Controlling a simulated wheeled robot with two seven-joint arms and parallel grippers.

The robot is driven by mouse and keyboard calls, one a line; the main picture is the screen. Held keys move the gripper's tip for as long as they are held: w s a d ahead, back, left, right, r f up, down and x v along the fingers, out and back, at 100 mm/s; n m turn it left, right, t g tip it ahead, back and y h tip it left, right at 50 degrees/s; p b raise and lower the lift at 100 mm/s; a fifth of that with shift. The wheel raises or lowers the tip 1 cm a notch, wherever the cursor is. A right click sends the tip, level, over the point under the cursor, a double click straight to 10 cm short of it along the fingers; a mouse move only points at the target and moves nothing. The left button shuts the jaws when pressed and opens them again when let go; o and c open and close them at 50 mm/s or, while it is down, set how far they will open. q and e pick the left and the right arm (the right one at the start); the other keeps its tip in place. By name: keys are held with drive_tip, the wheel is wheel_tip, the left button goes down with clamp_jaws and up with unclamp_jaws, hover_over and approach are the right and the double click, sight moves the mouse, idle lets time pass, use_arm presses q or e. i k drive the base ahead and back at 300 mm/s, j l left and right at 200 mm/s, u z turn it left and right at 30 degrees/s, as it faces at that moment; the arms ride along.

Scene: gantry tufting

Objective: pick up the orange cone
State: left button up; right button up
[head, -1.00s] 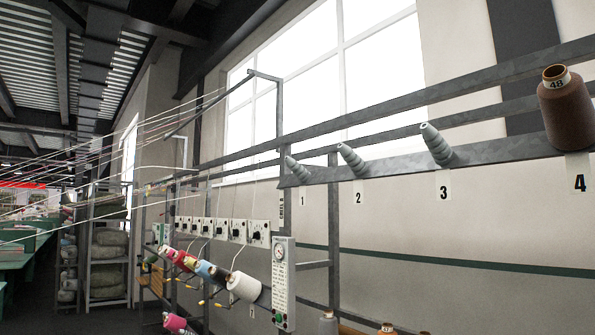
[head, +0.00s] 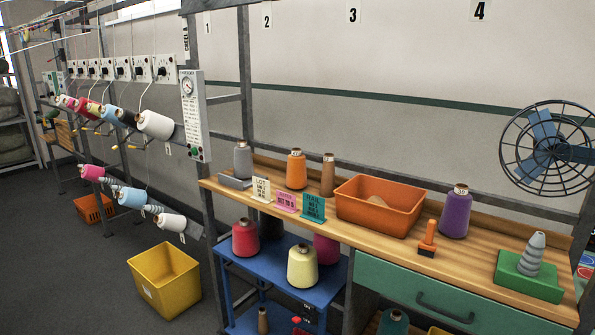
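The orange cone (head: 296,170) stands upright on the wooden bench (head: 368,231), toward its back left part. A grey cone (head: 243,160) stands to its left and a slimmer brown cone (head: 327,175) stands close on its right. Neither of my grippers shows in the head view.
An orange bin (head: 379,206), an orange-handled tool (head: 428,240), a purple cone (head: 455,212) and a green block with a grey peg (head: 527,274) are on the bench. A fan (head: 548,148) stands at right. A blue cart (head: 279,274) with cones and a yellow bin (head: 164,279) stand below.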

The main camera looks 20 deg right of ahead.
sight(296, 174)
drive_tip(key=i+l, duration=0.1)
drive_tip(key=i, duration=1.15)
drive_tip(key=z, duration=1.6)
